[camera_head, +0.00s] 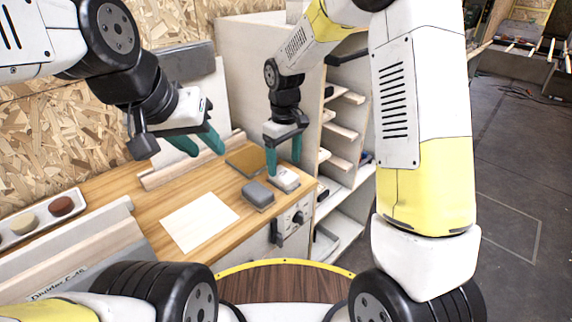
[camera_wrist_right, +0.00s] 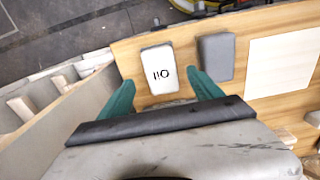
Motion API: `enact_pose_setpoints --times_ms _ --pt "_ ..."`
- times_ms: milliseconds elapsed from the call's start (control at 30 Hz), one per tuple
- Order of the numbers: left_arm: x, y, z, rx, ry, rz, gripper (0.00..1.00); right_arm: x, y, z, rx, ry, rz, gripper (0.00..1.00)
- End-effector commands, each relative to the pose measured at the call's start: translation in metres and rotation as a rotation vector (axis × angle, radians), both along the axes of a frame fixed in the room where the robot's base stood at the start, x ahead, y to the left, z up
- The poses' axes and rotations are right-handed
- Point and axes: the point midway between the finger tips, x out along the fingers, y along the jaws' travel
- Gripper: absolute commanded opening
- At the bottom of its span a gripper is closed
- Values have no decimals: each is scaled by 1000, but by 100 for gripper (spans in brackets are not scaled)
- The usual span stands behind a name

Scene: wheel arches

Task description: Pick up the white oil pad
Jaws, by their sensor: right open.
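The white oil pad (camera_wrist_right: 159,70) lies on the wooden worktop with the word "Oil" on its top. In the head view the white pad (camera_head: 284,178) sits near the worktop's right edge, partly hidden by my right gripper. My right gripper (camera_head: 285,165) points down over it with teal fingers apart. In the right wrist view the right gripper's fingers (camera_wrist_right: 160,95) stand to either side of the pad's near end, and nothing is seen held. My left gripper (camera_head: 205,146) hangs over the left part of the worktop, fingers apart and empty.
A grey pad (camera_head: 258,195) lies close beside the white pad. A white sheet (camera_head: 200,221) lies on the worktop (camera_head: 150,215). A brown square (camera_head: 246,161) lies behind. A tray with round items (camera_head: 38,219) is at left. Shelves (camera_head: 340,140) stand right of the worktop.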

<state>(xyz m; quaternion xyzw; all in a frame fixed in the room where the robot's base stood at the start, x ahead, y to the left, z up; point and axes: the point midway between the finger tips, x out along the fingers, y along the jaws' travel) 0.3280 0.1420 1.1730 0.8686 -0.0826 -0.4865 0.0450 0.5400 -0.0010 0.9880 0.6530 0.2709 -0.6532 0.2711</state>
Motion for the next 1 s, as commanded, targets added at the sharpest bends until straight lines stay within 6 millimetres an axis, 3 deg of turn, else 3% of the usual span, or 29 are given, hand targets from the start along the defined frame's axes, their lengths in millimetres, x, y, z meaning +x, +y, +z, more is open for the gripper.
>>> enact_pose_setpoints --times_ms 300,600,900,1000 --pt "0 0 0 0 0 0 36 0 2 -45 -1 2 -1 75" --pt "0 0 0 0 0 0 36 1 2 -51 0 0 -1 75" --pt "0 0 0 0 0 0 36 1 2 -50 1 -1 -1 18" --pt "0 0 0 0 0 0 36 1 2 -50 1 -1 -1 13"
